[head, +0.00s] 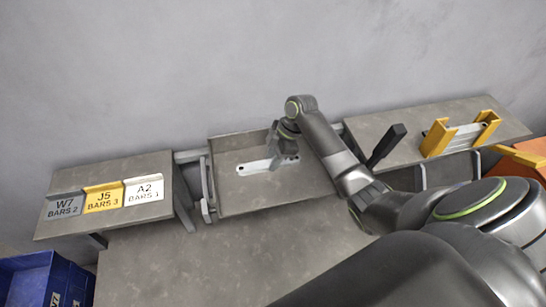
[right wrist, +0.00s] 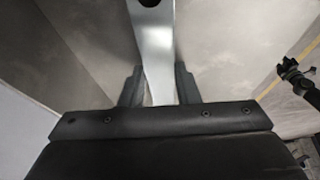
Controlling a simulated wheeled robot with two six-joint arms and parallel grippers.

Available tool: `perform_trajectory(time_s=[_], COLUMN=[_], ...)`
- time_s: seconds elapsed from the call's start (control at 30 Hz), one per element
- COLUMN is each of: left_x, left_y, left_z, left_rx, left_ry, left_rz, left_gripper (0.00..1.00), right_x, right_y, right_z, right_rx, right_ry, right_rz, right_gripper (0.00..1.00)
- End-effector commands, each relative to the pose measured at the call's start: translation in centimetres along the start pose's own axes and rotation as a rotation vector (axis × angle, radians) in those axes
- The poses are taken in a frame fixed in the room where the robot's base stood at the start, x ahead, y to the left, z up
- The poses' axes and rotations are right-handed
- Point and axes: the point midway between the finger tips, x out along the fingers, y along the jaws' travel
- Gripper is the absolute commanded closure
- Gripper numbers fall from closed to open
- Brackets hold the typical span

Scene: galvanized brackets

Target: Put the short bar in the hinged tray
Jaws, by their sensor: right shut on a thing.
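The short bar (head: 256,168) is a flat silver strip with holes near its end. It is level, over or on the floor of the grey tray (head: 285,199), which I take for the hinged tray; I cannot tell whether it touches. My right gripper (head: 284,154) reaches in from the right and is shut on the bar. In the right wrist view the bar (right wrist: 158,50) runs between the two dark fingers (right wrist: 158,88). Part of the bar is hidden by the gripper. My left gripper is not in view.
A left shelf carries a grey W7 plate (head: 63,206), a yellow J5 plate (head: 103,197) and a white A2 plate (head: 144,189). A right shelf (head: 425,122) holds a yellow rack (head: 437,138) with bars. A black handle-like piece (head: 387,145) rises nearby. A blue bin (head: 40,282) is lower left.

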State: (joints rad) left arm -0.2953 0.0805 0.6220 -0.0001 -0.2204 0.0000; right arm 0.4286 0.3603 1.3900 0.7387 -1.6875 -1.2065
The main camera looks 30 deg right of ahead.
Motion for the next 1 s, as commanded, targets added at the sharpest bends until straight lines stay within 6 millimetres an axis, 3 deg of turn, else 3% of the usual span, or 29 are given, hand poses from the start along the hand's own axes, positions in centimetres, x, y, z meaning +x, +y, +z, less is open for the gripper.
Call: perform_trajectory(time_s=[0.07, 0.1, 0.27, 0.67, 1.0], left_x=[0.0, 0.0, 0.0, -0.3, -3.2], left_y=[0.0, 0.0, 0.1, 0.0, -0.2], left_z=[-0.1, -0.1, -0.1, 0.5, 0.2], left_rx=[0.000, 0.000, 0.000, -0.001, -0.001], left_ry=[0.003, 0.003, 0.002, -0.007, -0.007], left_rz=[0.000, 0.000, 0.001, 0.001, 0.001], left_gripper=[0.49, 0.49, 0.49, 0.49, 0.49], right_x=[-0.1, 0.0, -0.1, -0.4, -3.4], right_y=[0.0, 0.0, 0.0, 0.0, 0.0], right_z=[-0.1, 0.0, 0.0, -0.1, -0.2], right_rx=[-0.001, 0.000, 0.000, 0.000, 0.002], right_ry=[0.000, 0.000, 0.000, -0.001, -0.002], right_rz=[0.001, 0.000, 0.000, 0.001, 0.001], right_gripper=[1.00, 0.70, 0.50, 0.50, 0.50])
